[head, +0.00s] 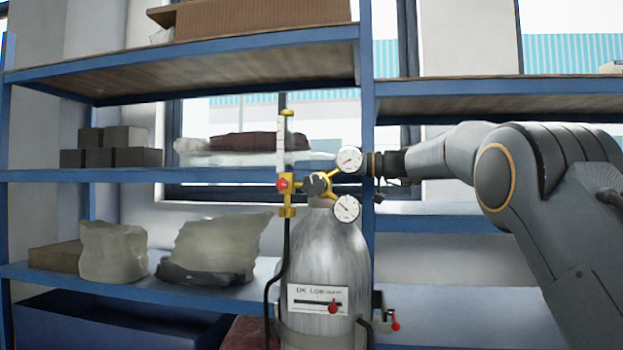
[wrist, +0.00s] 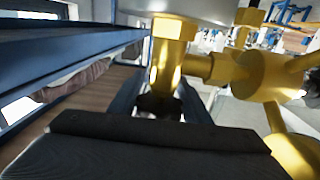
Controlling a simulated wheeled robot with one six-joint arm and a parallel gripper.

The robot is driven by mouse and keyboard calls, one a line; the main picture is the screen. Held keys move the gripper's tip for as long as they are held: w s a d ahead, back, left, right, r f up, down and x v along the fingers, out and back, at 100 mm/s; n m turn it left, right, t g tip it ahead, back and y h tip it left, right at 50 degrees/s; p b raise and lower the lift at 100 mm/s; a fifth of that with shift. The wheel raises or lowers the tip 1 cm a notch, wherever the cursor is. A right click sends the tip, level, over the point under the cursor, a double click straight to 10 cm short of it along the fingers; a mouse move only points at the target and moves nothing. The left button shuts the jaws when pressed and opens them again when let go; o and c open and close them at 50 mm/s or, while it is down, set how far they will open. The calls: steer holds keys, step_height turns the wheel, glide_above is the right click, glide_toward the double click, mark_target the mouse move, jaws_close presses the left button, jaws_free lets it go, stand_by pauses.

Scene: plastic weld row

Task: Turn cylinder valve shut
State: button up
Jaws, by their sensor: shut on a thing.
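The grey gas cylinder (head: 325,265) stands upright in front of the shelves in the head view. On its top is brass valve work (head: 287,197) with a dark round knob (head: 317,184) and two white gauges (head: 347,208). My gripper reaches in from the right at the upper gauge, and its fingertips are hidden there. In the wrist view my gripper (wrist: 159,100) has its fingers on either side of a dark valve knob (wrist: 157,106), below a brass fitting (wrist: 172,50). The knob is partly in shadow, and I cannot tell how far it is turned.
Blue shelving (head: 200,175) stands close behind the cylinder, with dark blocks (head: 112,147) and wrapped bundles (head: 215,248) on it. A black hose (head: 268,300) hangs at the cylinder's left. A small red knob (head: 282,184) sits left of the dark one.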

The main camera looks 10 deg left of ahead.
steer(key=shift+w+f+m+t+b, duration=0.15)
steer(key=shift+m+t+b, duration=0.45)
steer(key=shift+b, duration=0.85)
steer(key=shift+w+r+m+t+b, duration=0.1)
steer(key=shift+m+t+b, duration=0.15)
steer(key=shift+t+b, duration=0.85)
steer(key=shift+w+f+m+t+b, duration=0.15)
steer(key=shift+m+t+b, duration=0.3)
steer(key=shift+b, duration=1.3)
steer(key=shift+w+r+m+t+h+b, duration=0.15)
steer(key=shift+r+m+t+h+b, duration=0.3)
steer(key=shift+b, duration=0.55)
steer(key=shift+d+f, duration=0.1)
steer(key=shift+f, duration=0.05)
steer(key=o, duration=1)
steer(key=shift+o, duration=0.2)
steer(key=shift+f, duration=0.1)
step_height(320, 180, up, 10)
steer(key=p, duration=0.1)
